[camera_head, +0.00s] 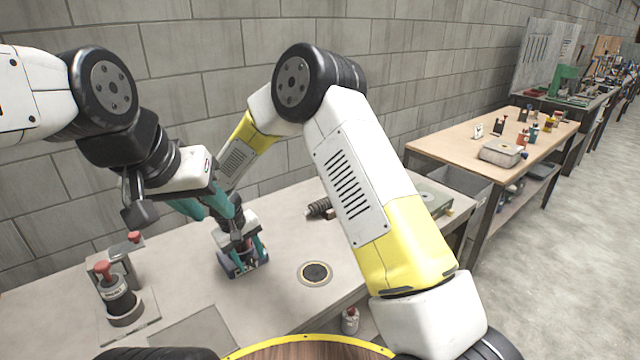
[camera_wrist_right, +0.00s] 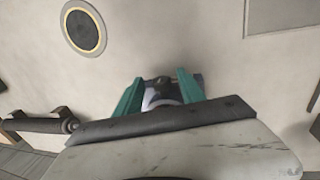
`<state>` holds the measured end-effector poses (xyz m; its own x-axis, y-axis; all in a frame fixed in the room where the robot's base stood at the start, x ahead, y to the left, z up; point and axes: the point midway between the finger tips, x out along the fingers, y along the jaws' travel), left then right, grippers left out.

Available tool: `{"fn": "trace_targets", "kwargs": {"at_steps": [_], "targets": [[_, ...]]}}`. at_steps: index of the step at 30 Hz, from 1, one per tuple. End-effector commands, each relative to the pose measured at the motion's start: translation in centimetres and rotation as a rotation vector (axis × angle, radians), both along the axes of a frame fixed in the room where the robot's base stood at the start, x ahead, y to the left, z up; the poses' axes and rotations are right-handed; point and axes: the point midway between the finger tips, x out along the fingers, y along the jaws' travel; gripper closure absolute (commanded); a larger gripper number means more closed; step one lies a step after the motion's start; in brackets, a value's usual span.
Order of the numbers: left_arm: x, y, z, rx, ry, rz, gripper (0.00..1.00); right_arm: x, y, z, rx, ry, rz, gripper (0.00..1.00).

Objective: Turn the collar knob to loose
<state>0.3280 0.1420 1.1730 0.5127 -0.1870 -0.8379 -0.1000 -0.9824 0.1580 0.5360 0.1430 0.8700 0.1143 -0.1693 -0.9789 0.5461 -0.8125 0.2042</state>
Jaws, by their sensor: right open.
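My right gripper (camera_head: 243,262) is open and points down at the table. Its teal fingers stand on either side of a small blue-grey fixture (camera_head: 238,269) with a dark top. In the right wrist view the fingers (camera_wrist_right: 160,88) flank this fixture (camera_wrist_right: 162,98), with a dark round part and a pale part between them. Whether they touch it is unclear. My left gripper (camera_head: 205,207) is higher, in front of the right arm; overlap hides its jaw gap. A black cylinder with a red knob (camera_head: 103,269) stands at the left. I cannot tell which part is the collar knob.
A second red knob (camera_head: 134,237) stands behind the black cylinder. A round dark disc with a tan ring (camera_head: 315,273) lies right of the fixture. A dark ribbed cylinder (camera_head: 318,207) lies near the wall. A wooden bench (camera_head: 450,138) with several items stands at right.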

Motion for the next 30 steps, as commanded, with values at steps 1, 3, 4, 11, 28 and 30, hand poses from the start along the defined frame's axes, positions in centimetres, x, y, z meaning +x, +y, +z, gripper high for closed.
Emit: {"fn": "trace_targets", "kwargs": {"at_steps": [1, 3, 4, 11, 28, 30], "targets": [[0.0, 0.0, 0.0, 0.000, 0.000, 0.000, 0.64, 0.2, -0.2, 0.0, 0.028, 0.019, -0.005, 0.54], [0.0, 0.0, 0.0, 0.000, 0.000, 0.000, 0.64, 0.1, -0.3, 0.0, 0.067, 0.046, -0.004, 0.54], [0.0, 0.0, 0.0, 0.000, 0.000, 0.000, 0.64, 0.2, -0.4, 0.0, 0.083, 0.056, -0.006, 0.54], [0.0, 0.0, 0.0, 0.000, 0.000, 0.000, 0.64, 0.3, -0.5, 0.0, 0.204, 0.139, -0.004, 0.54], [0.0, 0.0, 0.0, 0.000, 0.000, 0.000, 0.64, 1.3, -1.7, 4.5, 0.390, 0.257, 0.002, 0.54], [0.0, 0.0, 0.0, 0.000, 0.000, 0.000, 0.64, 1.5, -2.0, 5.9, 0.390, 0.257, 0.001, 0.54]]}}
